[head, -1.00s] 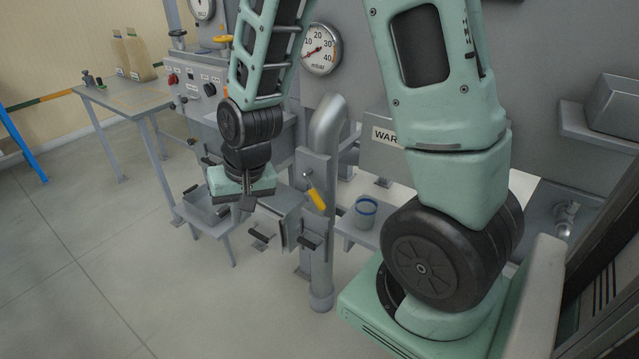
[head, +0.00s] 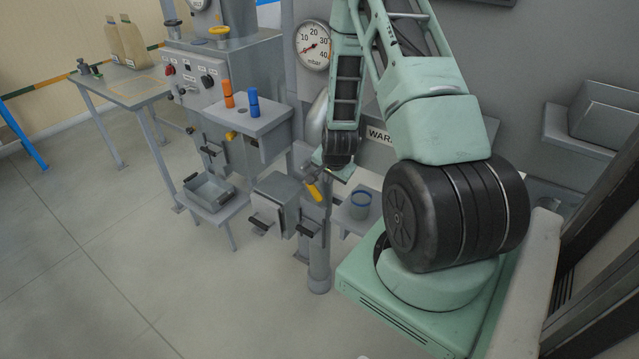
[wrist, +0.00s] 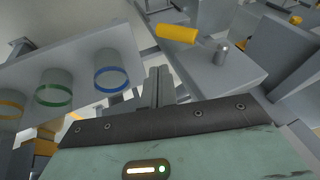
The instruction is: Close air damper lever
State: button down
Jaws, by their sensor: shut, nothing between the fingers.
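The lever has a yellow grip (head: 316,190) and is mounted on a plate on the vertical grey pipe. It slants down to the right in the head view. The yellow grip (wrist: 177,33) also shows at the top of the wrist view, beyond my fingertips and to their right. My gripper (wrist: 158,76) is shut and empty, with a visible gap in the picture between the fingers and the grip. In the head view my wrist is beside the pipe, just above and right of the lever; my fingers are hard to make out there.
A shelf with clear cups ringed yellow, green and blue (wrist: 112,70) lies left of my fingers in the wrist view. A grey box (head: 275,197) with black handles stands left of the pipe. Open floor (head: 120,230) lies at the left.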

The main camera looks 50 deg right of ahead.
aim_at(319, 198)
jog(key=shift+w+d+f+p, duration=0.15)
jog(key=shift+w+f+p, duration=0.25)
jog(key=shift+w+f, duration=0.5)
jog(key=shift+w+d+f+p, duration=0.2)
jog(key=shift+w+f+p, duration=0.35)
jog(key=shift+f, duration=0.65)
jog(key=shift+w+d+f+p, duration=0.15)
jog(key=shift+w+f+p, duration=0.15)
jog(key=shift+w+f, duration=0.65)
jog(key=shift+s+f, duration=0.1)
jog(key=shift+f, duration=0.05)
